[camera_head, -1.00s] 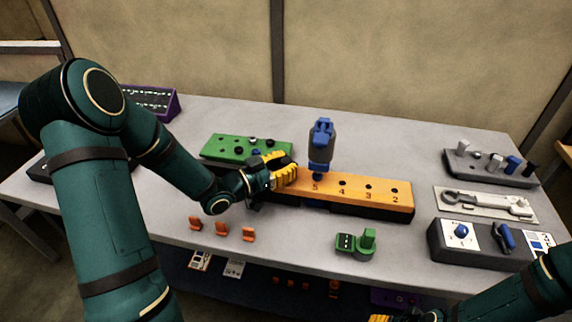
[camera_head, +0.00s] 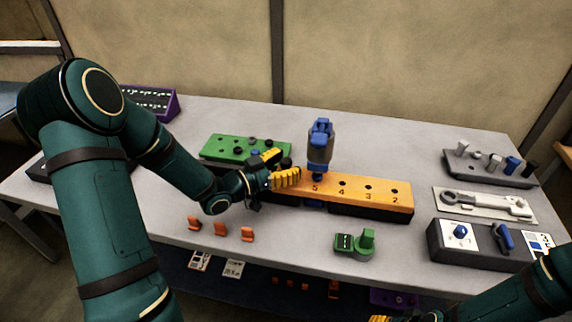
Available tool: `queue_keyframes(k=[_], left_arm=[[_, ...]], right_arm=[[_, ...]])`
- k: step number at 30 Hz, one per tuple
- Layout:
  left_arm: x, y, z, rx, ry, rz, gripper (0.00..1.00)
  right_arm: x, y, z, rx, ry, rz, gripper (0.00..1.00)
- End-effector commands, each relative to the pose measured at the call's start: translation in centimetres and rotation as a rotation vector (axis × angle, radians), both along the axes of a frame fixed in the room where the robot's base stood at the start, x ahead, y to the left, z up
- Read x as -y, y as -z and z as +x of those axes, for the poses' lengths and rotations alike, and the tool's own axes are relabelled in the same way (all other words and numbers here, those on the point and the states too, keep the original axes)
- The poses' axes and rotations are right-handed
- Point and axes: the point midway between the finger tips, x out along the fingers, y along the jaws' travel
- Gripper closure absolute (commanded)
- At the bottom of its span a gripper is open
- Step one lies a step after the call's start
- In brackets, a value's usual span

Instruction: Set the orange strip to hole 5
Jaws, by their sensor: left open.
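The orange strip (camera_head: 355,193) lies on a dark base in the middle of the table, with holes marked 5, 4, 3 and 2 visible. A grey and blue tool (camera_head: 320,148) stands upright at the hole marked 5. My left gripper (camera_head: 290,173) is open at the strip's left end and hides that part of it. I cannot tell whether its yellow fingers touch the strip. My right gripper (camera_head: 380,319) shows only as a yellow tip at the bottom edge, so its state is unclear.
A green block (camera_head: 222,147) with knobs stands behind my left gripper. A grey box (camera_head: 470,243), wrench tray (camera_head: 484,203) and tool rack (camera_head: 490,169) stand at right.

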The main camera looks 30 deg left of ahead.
Motion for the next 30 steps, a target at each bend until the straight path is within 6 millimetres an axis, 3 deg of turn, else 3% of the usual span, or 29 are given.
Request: queue_keyframes(k=[18, 30], left_arm=[[0.0, -8.9, 0.0, 0.002, 0.0, 0.002, 0.39], [0.0, -9.9, 0.0, 0.0, 0.001, 0.0, 0.39]], right_arm=[[0.0, 0.0, 0.0, 0.0, 0.0, 0.0, 0.53], [0.0, 0.0, 0.0, 0.0, 0.0, 0.0, 0.53]])
